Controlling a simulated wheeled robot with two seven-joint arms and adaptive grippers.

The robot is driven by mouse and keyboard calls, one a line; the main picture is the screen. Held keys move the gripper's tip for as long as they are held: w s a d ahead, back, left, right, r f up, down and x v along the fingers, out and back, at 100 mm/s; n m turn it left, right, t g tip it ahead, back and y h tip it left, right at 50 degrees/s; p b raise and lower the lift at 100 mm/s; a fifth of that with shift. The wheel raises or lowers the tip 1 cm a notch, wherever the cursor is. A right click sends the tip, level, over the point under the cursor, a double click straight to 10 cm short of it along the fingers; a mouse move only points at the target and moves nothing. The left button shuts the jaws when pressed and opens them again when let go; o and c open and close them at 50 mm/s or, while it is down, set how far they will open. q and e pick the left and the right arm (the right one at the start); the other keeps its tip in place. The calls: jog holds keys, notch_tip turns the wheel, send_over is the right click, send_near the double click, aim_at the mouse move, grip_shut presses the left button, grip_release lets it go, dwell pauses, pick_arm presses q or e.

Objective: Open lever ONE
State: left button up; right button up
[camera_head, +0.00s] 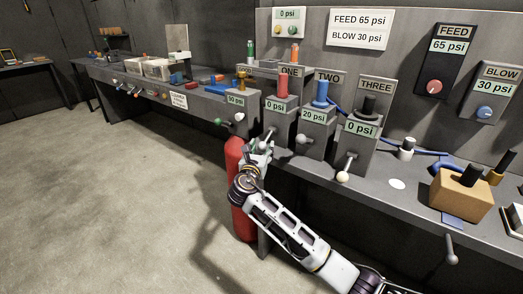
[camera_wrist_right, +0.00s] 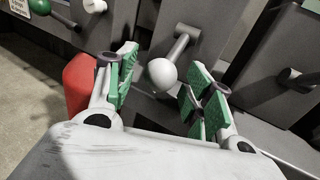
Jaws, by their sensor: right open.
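Station ONE (camera_head: 278,107) is a grey box with a red cylinder on top and a display of 0 psi. Its lever is largely hidden by my right gripper (camera_head: 262,150) in the head view. In the wrist view a lever with a white ball knob (camera_wrist_right: 162,73) on a grey rod projects from a grey box. My right gripper (camera_wrist_right: 165,85) is open, with green-padded fingers on either side of the knob. The knob appears between the fingers; I cannot tell whether they touch it. My left gripper is not in view.
Station TWO (camera_head: 316,118) reads 20 psi, and station THREE (camera_head: 356,146) reads 0 psi; their white-knobbed levers project close by on the right. A red tank (camera_head: 240,218) stands below the bench, beside my right arm. A green knob (camera_wrist_right: 38,7) is at upper left. The floor at left is clear.

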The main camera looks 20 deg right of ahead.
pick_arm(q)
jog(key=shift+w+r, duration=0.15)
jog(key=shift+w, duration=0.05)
pick_arm(e)
jog(key=shift+c, duration=0.4)
jog(key=shift+c, duration=1.1)
grip_shut()
